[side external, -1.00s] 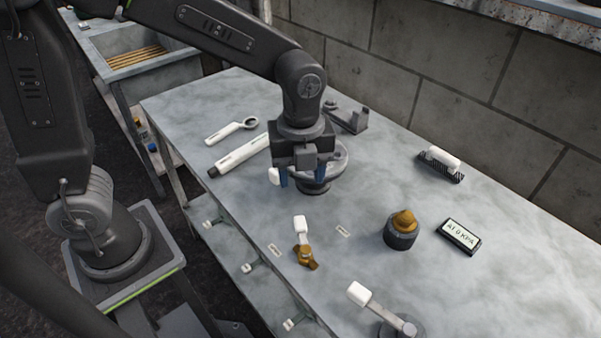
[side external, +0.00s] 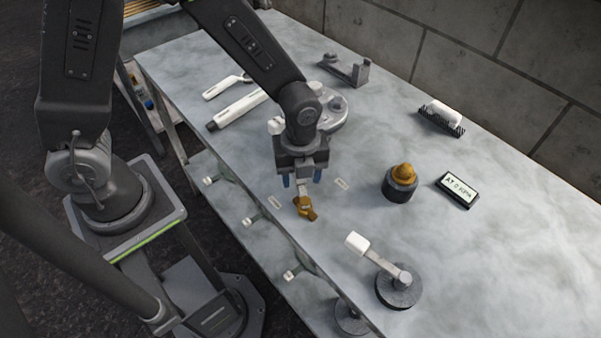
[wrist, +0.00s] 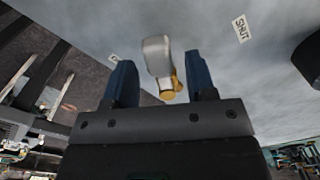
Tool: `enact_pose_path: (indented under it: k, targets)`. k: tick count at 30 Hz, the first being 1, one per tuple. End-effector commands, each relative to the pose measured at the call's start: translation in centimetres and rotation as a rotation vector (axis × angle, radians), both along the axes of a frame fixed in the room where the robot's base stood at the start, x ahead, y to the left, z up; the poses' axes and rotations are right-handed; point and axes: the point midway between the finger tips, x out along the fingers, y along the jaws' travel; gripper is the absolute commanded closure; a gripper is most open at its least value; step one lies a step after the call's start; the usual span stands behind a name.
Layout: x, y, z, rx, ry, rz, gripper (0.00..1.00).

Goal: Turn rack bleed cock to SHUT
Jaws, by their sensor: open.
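The rack bleed cock (side external: 305,208) has a brass body on the grey bench; my gripper hides most of its white lever in the side view. In the wrist view the pale lever (wrist: 157,55) shows between the fingers with brass (wrist: 168,95) at its near end. My gripper (side external: 302,181) is open, pointing down above the lever; its blue fingers (wrist: 160,78) stand on either side of it, and I cannot tell if they touch. The SHUT label (wrist: 240,28) lies right of the lever; it also shows in the side view (side external: 342,184). Another label (side external: 275,202) lies to the left.
A dark round base with a brass knob (side external: 402,180) and a display (side external: 458,189) stand to the right. A white-handled lever on a round base (side external: 398,288) is at the front. A brush (side external: 442,117), a white cylinder (side external: 240,108) and a bracket (side external: 346,70) lie farther back.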

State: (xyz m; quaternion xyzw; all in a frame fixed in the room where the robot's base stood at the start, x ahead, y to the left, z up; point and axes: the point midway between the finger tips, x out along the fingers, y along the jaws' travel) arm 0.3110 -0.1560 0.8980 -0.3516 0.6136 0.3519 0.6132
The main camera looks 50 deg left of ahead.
Motion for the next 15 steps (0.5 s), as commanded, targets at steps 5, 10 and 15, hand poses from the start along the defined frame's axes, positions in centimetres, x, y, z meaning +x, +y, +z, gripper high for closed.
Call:
enact_pose_path:
  k: [5,10,15]
  targets:
    - [-0.01,0.01,-0.5,0.0,0.0,0.0,0.49]
    - [0.0,0.0,-0.47,-0.001,-0.001,0.0,0.49]
    - [0.01,-0.01,-0.45,-0.001,-0.001,0.0,0.64]
